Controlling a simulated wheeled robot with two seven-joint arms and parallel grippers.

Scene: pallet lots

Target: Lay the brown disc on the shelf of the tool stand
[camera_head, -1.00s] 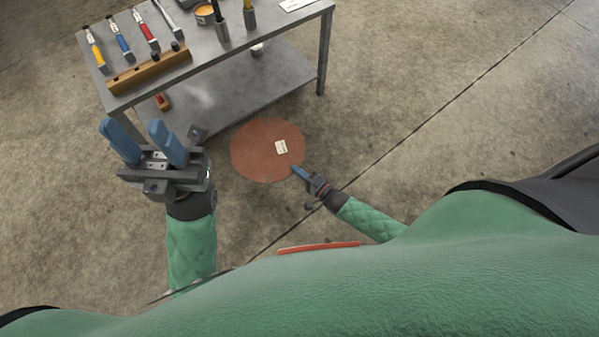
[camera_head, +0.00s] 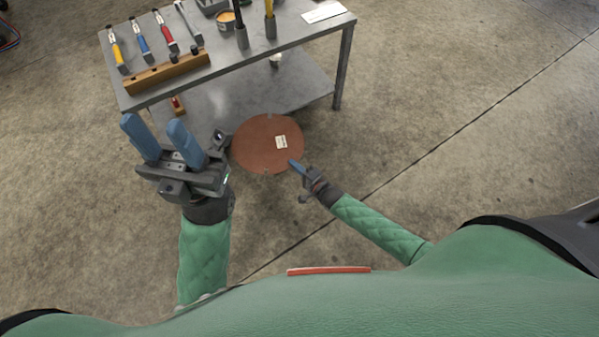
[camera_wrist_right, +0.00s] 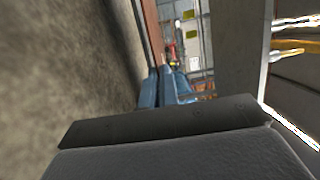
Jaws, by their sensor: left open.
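The brown disc (camera_head: 262,150) is a flat round plate with a small white label, and in the right wrist view it shows edge-on as a thin brown strip (camera_wrist_right: 153,35). My right gripper (camera_head: 293,165) is shut on its near right edge. The disc's far part overlaps the front edge of the lower shelf (camera_head: 230,98) of the grey tool stand (camera_head: 240,57) in the head view; I cannot tell its height over the shelf. My left gripper (camera_head: 160,140) is open and empty, left of the disc, in front of the stand's near left corner.
The stand's top carries a wooden rack (camera_head: 167,73) with several hand tools, and a yellow tin (camera_head: 227,18). On the shelf are a small red item (camera_head: 177,105) at the left and a pale cup (camera_head: 275,61) at the back. The floor to the right is clear.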

